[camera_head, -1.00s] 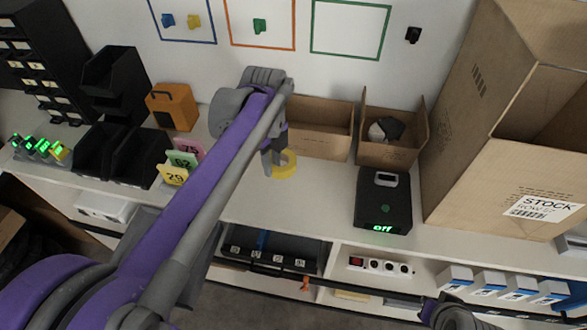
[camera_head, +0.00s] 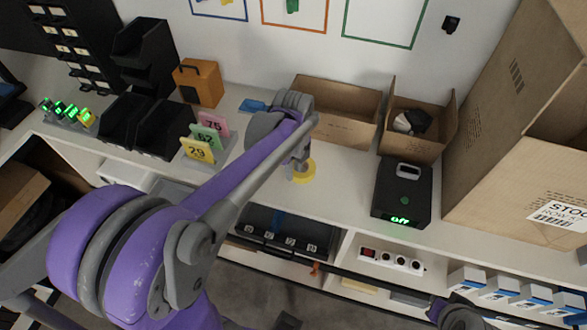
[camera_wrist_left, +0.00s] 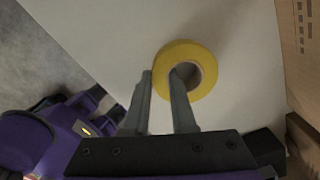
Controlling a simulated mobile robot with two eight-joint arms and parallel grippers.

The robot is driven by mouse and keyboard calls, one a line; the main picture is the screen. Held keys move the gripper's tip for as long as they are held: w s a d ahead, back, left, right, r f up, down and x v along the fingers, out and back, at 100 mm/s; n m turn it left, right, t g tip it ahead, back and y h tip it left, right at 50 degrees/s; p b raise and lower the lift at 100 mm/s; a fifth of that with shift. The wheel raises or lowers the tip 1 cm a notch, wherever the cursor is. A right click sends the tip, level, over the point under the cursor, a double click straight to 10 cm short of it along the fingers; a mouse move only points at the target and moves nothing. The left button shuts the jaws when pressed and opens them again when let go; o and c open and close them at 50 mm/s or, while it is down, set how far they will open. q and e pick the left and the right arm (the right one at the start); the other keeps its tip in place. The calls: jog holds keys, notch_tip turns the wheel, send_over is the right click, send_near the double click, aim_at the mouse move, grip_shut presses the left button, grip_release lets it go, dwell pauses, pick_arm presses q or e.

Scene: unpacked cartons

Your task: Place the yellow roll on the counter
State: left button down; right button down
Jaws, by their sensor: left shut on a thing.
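The yellow roll (camera_head: 304,172) is a ring of yellow tape over the white counter (camera_head: 343,193). My left gripper (camera_head: 297,172) is shut on the roll's wall. In the left wrist view the roll (camera_wrist_left: 204,59) shows between and beyond the fingertips of the gripper (camera_wrist_left: 162,75), with one finger inside its hole and one outside. The counter surface (camera_wrist_left: 110,30) lies beneath it; I cannot tell whether the roll touches it. My right gripper (camera_head: 455,312) is partly seen at the bottom edge, and its jaws are not clear.
Two open cartons (camera_head: 340,105) (camera_head: 412,145) stand behind the roll. A black device (camera_head: 402,185) reading "off" is to the right, beside a large carton (camera_head: 490,140). Numbered cards (camera_head: 198,150) and black bins (camera_head: 125,120) are to the left. An open drawer (camera_head: 285,235) lies below the counter's front edge.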

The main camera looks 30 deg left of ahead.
pick_arm(q)
jog(key=shift+f, duration=0.2)
jog(key=c, duration=0.7)
grip_release()
jog(key=shift+c, duration=0.2)
jog(key=shift+r, duration=0.15)
notch_tip(320, 180, up, 12)
jog(key=s+d+f+n+t, duration=0.2)
jog(key=s+d+f+n, duration=0.2)
jog(key=n, duration=0.6)
jog(key=s+d+f+n+t, duration=0.3)
jog(key=s+f+n, duration=0.3)
jog(key=s+n, duration=0.3)
jog(key=shift+d+f+n+t+p, duration=0.3)
jog(key=shift+d+f+n+p, duration=0.1)
jog(key=shift+n, duration=0.6)
